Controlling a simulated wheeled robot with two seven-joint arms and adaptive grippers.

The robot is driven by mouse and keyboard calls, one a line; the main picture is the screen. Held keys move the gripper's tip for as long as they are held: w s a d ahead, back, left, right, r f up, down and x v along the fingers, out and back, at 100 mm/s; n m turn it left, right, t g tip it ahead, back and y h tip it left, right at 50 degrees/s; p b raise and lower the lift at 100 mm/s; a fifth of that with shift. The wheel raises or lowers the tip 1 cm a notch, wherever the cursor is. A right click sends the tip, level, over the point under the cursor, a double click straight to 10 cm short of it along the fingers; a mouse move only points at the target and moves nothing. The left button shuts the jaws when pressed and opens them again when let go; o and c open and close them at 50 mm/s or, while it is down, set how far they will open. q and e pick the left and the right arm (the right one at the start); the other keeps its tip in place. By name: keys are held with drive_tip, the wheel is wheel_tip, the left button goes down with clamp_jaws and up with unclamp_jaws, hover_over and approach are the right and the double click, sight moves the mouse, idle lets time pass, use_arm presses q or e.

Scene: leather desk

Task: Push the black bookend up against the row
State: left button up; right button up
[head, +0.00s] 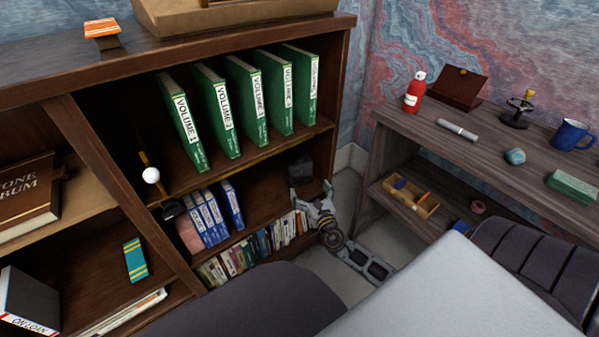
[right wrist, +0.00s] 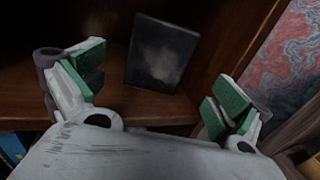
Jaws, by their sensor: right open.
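The black bookend (head: 301,169) stands upright at the right end of the middle shelf of the bookcase. In the right wrist view it is a dark upright plate (right wrist: 162,55) ahead of my fingers. The row of blue-and-white books (head: 208,217) stands on the same shelf to the left, with a wide bare gap between it and the bookend. The rightmost blue book (head: 232,204) leans a little. My right gripper (head: 312,197) is open at the shelf's right front; its green-padded fingers (right wrist: 158,92) are spread, with nothing held. My left gripper is not in view.
Green volumes (head: 245,100) stand on the shelf above, and small books (head: 255,247) fill the shelf below. A pinkish object (head: 189,234) is at the row's left end. The side desk (head: 470,150) stands right of the bookcase, holding a red bottle (head: 414,92) and other items.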

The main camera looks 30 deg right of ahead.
sight(301, 174)
drive_tip(key=shift+b+x, duration=0.35)
drive_tip(key=shift+x, duration=2.3)
drive_tip(key=shift+w+d, duration=0.15)
drive_tip(key=shift+w, duration=0.55)
drive_tip(key=shift+b+x, duration=0.4)
drive_tip(key=shift+x, duration=1.55)
drive_tip(key=shift+w+d, duration=0.1)
drive_tip(key=shift+w, duration=0.25)
drive_tip(key=c, duration=1.7)
